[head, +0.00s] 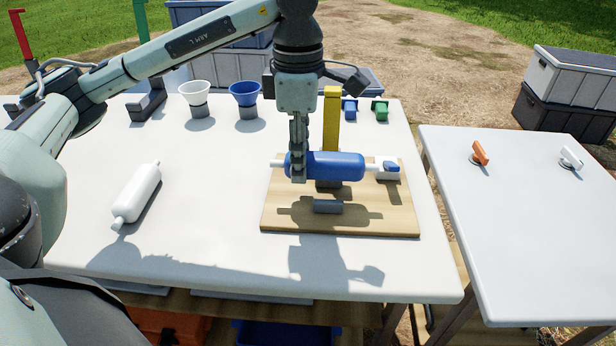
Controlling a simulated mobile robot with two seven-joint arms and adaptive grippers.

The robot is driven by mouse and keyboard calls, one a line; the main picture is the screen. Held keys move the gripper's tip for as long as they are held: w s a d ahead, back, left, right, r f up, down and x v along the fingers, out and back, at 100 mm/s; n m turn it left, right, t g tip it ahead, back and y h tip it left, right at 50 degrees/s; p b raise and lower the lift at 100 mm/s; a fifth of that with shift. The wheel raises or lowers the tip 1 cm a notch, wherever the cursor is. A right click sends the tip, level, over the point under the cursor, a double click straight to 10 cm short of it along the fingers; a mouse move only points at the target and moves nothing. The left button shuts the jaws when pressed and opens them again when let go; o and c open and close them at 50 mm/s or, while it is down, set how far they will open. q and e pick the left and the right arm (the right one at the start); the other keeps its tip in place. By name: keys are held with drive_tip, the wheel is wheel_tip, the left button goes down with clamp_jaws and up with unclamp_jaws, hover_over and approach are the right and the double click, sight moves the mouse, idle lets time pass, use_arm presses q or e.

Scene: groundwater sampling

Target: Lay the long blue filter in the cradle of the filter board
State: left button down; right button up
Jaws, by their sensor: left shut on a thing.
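The long blue filter (338,167) has a blue body with white ends and lies crosswise in the head view. My left gripper (299,172) points down and is shut on the filter's left part. The filter is level over the wooden filter board (285,222), and its shadow falls on the board in front of it. A grey cradle block (328,206) stands on the board in front of the filter. Another grey piece is partly hidden under the filter. I cannot tell whether the filter touches it. My right gripper is not in view.
A yellow post (331,115) rises behind the filter. A white filter (137,193) lies at left. A white funnel (197,94), a blue funnel (245,94), and small blue and green pieces (379,108) stand at the back. A second table (520,230) is at right.

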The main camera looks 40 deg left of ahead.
sight(306, 198)
use_arm(q)
drive_tip(key=shift+w+d+f, duration=0.1)
drive_tip(key=shift+d+f, duration=0.3)
drive_tip(key=shift+d, duration=0.1)
wheel_tip(306, 198, down, 3)
drive_tip(key=shift+f, duration=0.4)
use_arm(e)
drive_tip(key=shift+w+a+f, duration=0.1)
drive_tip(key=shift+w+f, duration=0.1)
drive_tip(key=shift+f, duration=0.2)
use_arm(q)
drive_tip(key=shift+f, duration=0.1)
drive_tip(key=c, duration=1)
unclamp_jaws()
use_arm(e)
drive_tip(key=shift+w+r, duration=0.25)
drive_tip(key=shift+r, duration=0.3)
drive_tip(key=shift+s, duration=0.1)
